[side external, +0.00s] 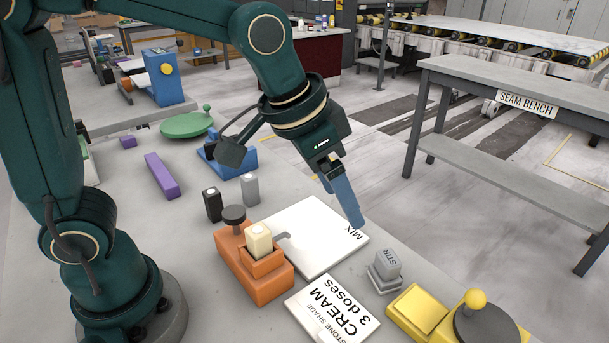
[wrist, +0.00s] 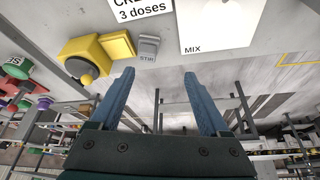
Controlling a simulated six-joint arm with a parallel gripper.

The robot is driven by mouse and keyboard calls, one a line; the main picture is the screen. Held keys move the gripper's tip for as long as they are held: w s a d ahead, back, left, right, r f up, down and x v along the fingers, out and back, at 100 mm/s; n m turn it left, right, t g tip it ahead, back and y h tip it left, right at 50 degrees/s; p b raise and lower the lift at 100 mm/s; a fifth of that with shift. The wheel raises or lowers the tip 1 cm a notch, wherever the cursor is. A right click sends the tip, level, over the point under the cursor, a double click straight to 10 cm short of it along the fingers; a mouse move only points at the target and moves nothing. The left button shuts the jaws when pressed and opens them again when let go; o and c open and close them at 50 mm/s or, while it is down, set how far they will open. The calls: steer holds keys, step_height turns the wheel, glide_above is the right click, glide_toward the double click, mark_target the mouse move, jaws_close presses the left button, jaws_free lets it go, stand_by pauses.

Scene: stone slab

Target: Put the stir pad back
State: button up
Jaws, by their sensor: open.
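The stir pad (side external: 387,262) is a small grey block with STIR on its face. In the side view it stands on a low pale grey base (side external: 378,284), right of the white MIX board (side external: 310,240). It also shows in the wrist view (wrist: 148,46), beyond the left fingertip. My gripper (side external: 350,212) has blue fingers pointing down over the far right edge of the MIX board, up and left of the stir pad. In the wrist view my gripper (wrist: 160,75) is open, with nothing between its fingers.
An orange holder (side external: 255,270) with a cream block (side external: 259,239) stands left of the MIX board. A white CREAM 3 doses card (side external: 332,310) lies in front. A yellow unit (side external: 420,312) with a knobbed dark disc (side external: 487,328) is close right of the stir pad.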

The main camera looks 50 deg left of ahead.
steer(key=s+a+n+t+y, duration=0.1)
steer(key=s+a+n, duration=0.2)
steer(key=s+a, duration=0.4)
steer(key=shift+s+a+f+n, duration=0.3)
steer(key=shift+s+a, duration=0.1)
steer(key=shift+s, duration=2.1)
